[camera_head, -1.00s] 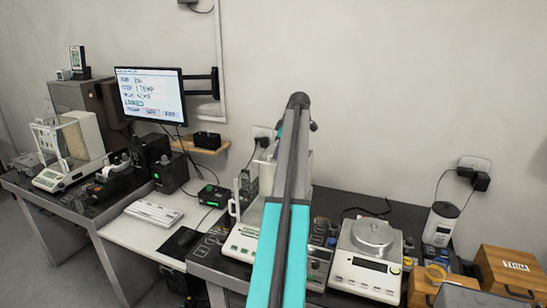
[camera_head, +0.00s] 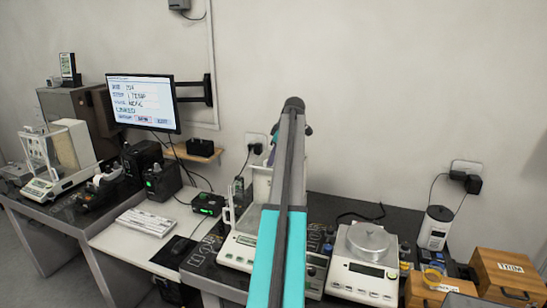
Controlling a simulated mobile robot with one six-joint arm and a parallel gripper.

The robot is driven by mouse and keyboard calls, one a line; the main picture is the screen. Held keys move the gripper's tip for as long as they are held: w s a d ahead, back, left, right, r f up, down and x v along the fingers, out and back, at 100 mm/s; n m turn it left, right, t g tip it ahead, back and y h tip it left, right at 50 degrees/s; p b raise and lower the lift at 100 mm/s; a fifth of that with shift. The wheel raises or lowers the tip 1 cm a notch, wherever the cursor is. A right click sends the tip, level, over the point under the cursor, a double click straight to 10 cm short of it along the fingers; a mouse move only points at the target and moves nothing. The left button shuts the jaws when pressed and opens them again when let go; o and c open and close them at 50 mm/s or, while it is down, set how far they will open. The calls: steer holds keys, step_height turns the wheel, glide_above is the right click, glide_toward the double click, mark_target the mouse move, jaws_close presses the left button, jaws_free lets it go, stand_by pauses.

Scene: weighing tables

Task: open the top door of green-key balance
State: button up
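A white balance with a glass draft shield (camera_head: 238,250) stands on the dark middle table, mostly hidden behind my arm. Small green marks show on its front, and a white handle stands at its left side. Its top door is hidden by my arm, so I cannot tell whether it is open. Another shielded balance (camera_head: 40,188) stands on the far left table. My grey and cyan arm rises from the bottom centre, with its elbow at the top. My gripper is hidden behind the arm, so its fingers do not show.
An open-pan balance (camera_head: 362,268) stands right of my arm, near wooden boxes (camera_head: 503,275) and a white device (camera_head: 435,228). A monitor (camera_head: 143,103) hangs on the wall at left. A keyboard (camera_head: 148,220) and a black box with a green display (camera_head: 208,204) lie left of the middle balance.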

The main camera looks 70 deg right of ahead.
steer(key=shift+r, duration=0.1)
steer(key=b+v, duration=0.3)
steer(key=v, duration=1)
steer(key=shift+s+r+b, duration=0.2)
steer(key=shift+r+b, duration=0.05)
steer(key=shift+b, duration=0.1)
steer(key=shift+a, duration=0.1)
